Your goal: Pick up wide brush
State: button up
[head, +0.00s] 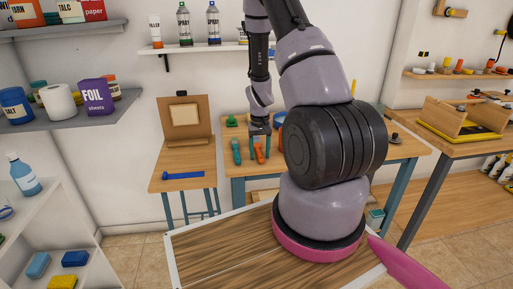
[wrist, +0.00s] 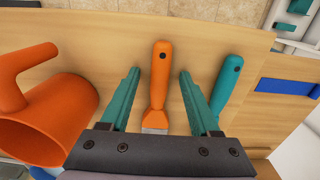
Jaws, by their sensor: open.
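In the wrist view, a tool with an orange handle (wrist: 160,62) and a metal collar lies on the wooden table, between my gripper's fingers. A tool with a teal handle (wrist: 229,80) lies to its right, partly behind the right finger. The working ends of both are hidden by my gripper, so I cannot tell which is the wide brush. My gripper (wrist: 160,74) is open, with nothing held. In the head view, my gripper (head: 260,146) is low over the table, and the teal handle (head: 236,151) shows left of it.
A large orange jug (wrist: 45,110) stands close to the left finger. The workbench (head: 350,152) carries the tools. A smaller table (head: 182,182) to its left holds a flat blue piece (head: 183,176) and an upright board (head: 184,116). A wall shelf (head: 200,48) with bottles hangs above.

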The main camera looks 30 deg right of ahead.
grip_shut()
